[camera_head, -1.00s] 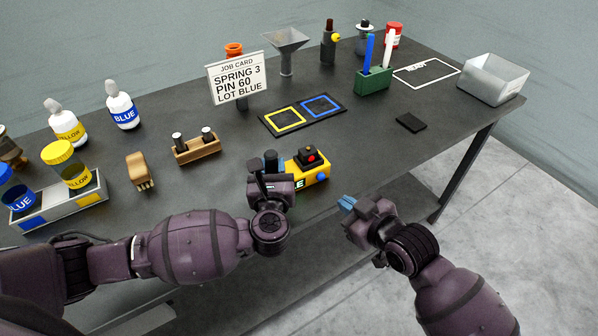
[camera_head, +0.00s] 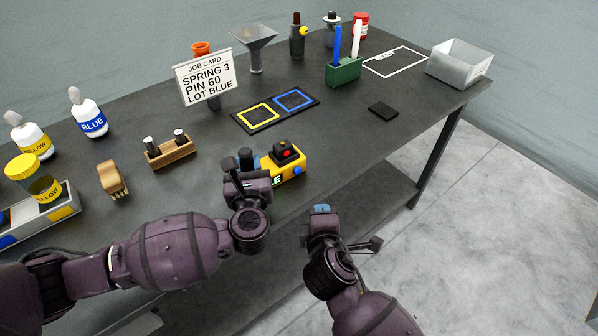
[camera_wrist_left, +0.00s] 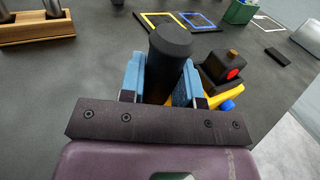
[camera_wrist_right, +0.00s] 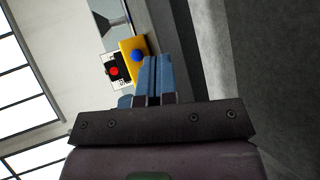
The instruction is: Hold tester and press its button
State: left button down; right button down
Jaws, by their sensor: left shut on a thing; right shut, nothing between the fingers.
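The tester (camera_head: 292,164) is a yellow box with a black block on top, a red button (camera_head: 287,153) and a blue knob (camera_head: 297,171). It sits near the table's front edge. My left gripper (camera_head: 247,172) is shut on the tester's black upright handle (camera_wrist_left: 168,60), with blue finger pads on both sides of it. My right gripper (camera_head: 320,209) is shut and empty, below and in front of the tester, off the table's front edge. In the right wrist view the shut blue fingers (camera_wrist_right: 155,78) appear beside the tester (camera_wrist_right: 133,45), with its red button visible.
A black mat with yellow and blue squares (camera_head: 274,111) lies behind the tester. A job card (camera_head: 207,82), a wooden holder with pins (camera_head: 169,151), a green pen block (camera_head: 344,72) and a metal bin (camera_head: 459,63) stand around. The table between tester and black pad (camera_head: 383,111) is clear.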

aim_at(307, 190)
jog(key=n, duration=0.1)
jog(key=d+r+n+h, duration=0.1)
jog(key=d+n+t+h, duration=0.1)
jog(key=shift+w+d+r+n, duration=0.2)
jog(key=shift+w+d+n, duration=0.05)
jog(key=shift+n, duration=0.05)
jog(key=shift+w+a, duration=1.45)
jog(key=shift+w, duration=0.25)
jog(key=shift+w+a, duration=1.4)
jog(key=shift+w, duration=0.3)
jog(key=shift+w+a, duration=0.2)
